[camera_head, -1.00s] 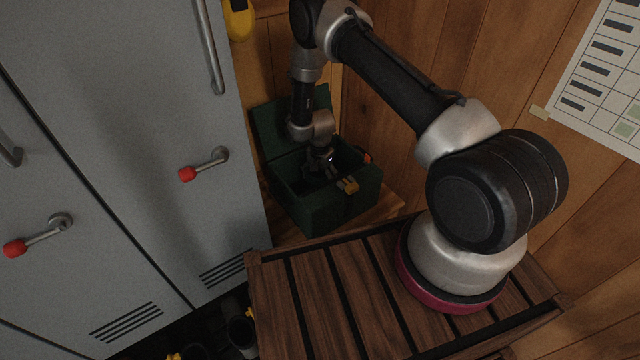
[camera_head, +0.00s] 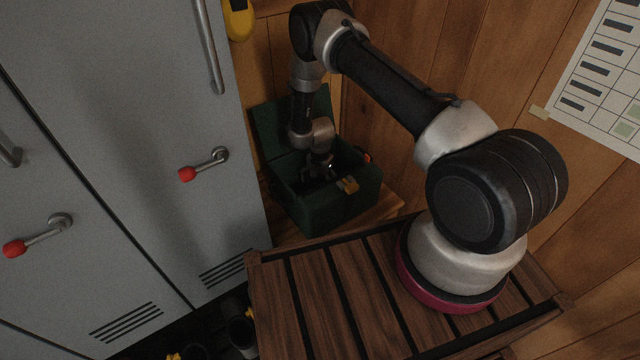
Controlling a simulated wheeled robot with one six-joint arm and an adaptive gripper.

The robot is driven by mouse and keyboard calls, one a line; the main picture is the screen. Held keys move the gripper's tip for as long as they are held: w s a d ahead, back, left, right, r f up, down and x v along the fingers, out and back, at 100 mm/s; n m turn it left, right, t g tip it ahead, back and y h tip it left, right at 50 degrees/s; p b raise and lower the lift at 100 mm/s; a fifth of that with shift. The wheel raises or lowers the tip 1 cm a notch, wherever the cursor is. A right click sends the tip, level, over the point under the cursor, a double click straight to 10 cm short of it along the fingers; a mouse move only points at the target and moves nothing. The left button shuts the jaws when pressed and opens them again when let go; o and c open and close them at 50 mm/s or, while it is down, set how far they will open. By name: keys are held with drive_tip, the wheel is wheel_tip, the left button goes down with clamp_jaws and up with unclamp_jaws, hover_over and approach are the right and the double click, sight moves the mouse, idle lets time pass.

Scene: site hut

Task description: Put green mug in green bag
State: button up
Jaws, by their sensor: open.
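A dark green box-like bag (camera_head: 322,213) stands with its lid (camera_head: 272,128) raised at the back, on a wooden surface between the lockers and the wall. A tan clasp sits on its front rim. My gripper (camera_head: 320,178) points down into the bag's opening, its fingers at about rim level. It is open. I cannot make out a green mug; the inside of the bag is dark and partly hidden by my gripper.
Grey lockers (camera_head: 120,150) with red-tipped handles (camera_head: 188,174) stand close on the left. A wooden wall (camera_head: 400,150) is behind and to the right. A slatted wooden bench (camera_head: 330,300) is in front. Dark boots (camera_head: 240,330) stand on the floor below. A small orange-red thing (camera_head: 367,157) shows at the bag's right rim.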

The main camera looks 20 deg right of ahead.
drive_tip(key=d+r+n+t, duration=0.1)
drive_tip(key=d+r+n, duration=0.15)
drive_tip(key=r, duration=2.75)
drive_tip(key=s+d+r+n+t, duration=0.1)
drive_tip(key=s+d+r, duration=0.15)
drive_tip(key=r, duration=0.55)
drive_tip(key=s+d+r+n, duration=0.15)
drive_tip(key=s+r, duration=0.25)
drive_tip(key=r, duration=0.4)
drive_tip(key=s+d+r+n+t, duration=0.1)
drive_tip(key=s+d+r, duration=0.1)
drive_tip(key=s+r, duration=0.45)
drive_tip(key=s+d+r+n, duration=0.1)
drive_tip(key=s+d+r, duration=0.2)
drive_tip(key=s+r, duration=0.35)
drive_tip(key=s+d+r+n+t, duration=0.1)
drive_tip(key=s+n, duration=0.2)
drive_tip(key=s, duration=1.2)
drive_tip(key=shift+s+d+r, duration=0.2)
drive_tip(key=shift+d, duration=0.2)
